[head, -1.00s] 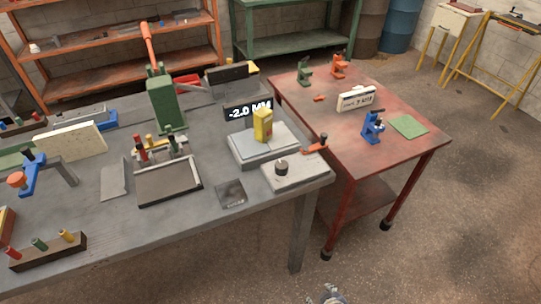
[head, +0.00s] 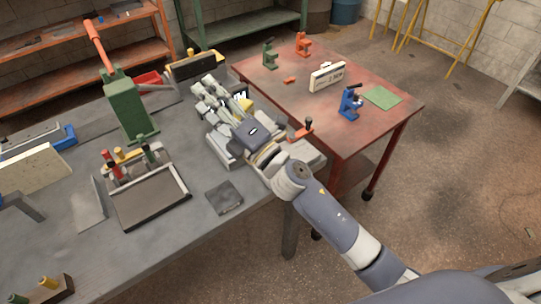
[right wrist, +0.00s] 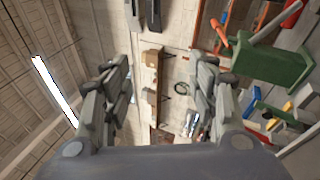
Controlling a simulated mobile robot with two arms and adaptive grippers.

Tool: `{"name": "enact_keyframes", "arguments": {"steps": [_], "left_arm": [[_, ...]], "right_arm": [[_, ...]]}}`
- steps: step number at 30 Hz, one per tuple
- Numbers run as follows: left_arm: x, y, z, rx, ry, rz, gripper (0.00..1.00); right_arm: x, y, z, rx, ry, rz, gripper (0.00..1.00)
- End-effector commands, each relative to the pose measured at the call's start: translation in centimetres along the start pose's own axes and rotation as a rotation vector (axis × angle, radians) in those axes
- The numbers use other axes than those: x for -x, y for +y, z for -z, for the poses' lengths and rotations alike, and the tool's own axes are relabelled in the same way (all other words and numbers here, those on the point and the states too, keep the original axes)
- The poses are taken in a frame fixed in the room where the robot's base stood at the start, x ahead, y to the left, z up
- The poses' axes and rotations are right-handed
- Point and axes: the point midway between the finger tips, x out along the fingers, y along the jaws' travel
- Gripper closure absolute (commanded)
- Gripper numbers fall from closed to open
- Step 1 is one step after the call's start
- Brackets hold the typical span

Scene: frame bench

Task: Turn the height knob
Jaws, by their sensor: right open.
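My right gripper (head: 212,93) reaches in over the bench from the lower right, above the grey block fixture (head: 222,148). In the right wrist view (right wrist: 160,92) its two fingers stand wide apart with nothing between them. The dark display sign (head: 243,95) and the yellow block are mostly covered by the gripper. The small black knob on the light plate (head: 312,160) is hidden behind my wrist. An orange lever with a dark end (head: 301,132) sticks out beside the plate, to the right of my wrist. My left gripper is not in view.
A green press (head: 128,107) with an orange handle stands left of the gripper. A black-topped tray (head: 150,198) and a dark square pad (head: 224,198) lie nearer. The red table (head: 345,135) at right holds small blue, green and orange devices.

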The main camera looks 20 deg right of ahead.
Motion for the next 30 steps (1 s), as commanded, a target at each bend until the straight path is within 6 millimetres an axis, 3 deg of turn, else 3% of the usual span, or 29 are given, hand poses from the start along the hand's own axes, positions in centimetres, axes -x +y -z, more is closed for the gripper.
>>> {"name": "enact_keyframes", "arguments": {"steps": [3,6,10,14,17,20,22,27,30], "left_arm": [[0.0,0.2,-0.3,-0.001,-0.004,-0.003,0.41],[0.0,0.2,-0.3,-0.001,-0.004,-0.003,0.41],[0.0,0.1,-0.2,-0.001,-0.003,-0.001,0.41],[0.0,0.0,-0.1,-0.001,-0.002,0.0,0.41],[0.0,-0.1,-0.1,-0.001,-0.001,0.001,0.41],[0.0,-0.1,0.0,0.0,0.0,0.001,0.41],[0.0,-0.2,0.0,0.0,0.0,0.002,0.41],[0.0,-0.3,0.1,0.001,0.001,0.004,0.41],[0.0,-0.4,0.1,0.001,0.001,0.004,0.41]], "right_arm": [[-2.2,1.4,4.6,0.26,0.246,-0.091,0.46],[-2.6,1.0,8.4,0.477,0.461,-0.148,0.46],[-1.8,-1.4,11.9,0.752,0.748,-0.194,0.46],[0.1,-5.4,12.9,1.008,1.048,-0.199,0.46],[2.1,-8.8,11.4,1.182,1.286,-0.17,0.46],[4.2,-11.8,8.1,1.327,1.529,-0.105,0.46],[5.8,-13.2,4.8,1.408,1.7,-0.039,0.46],[9.1,-14.1,-3.8,1.498,2.054,0.165,0.46],[10.4,-13.5,-7.5,1.498,2.19,0.268,0.46]]}}
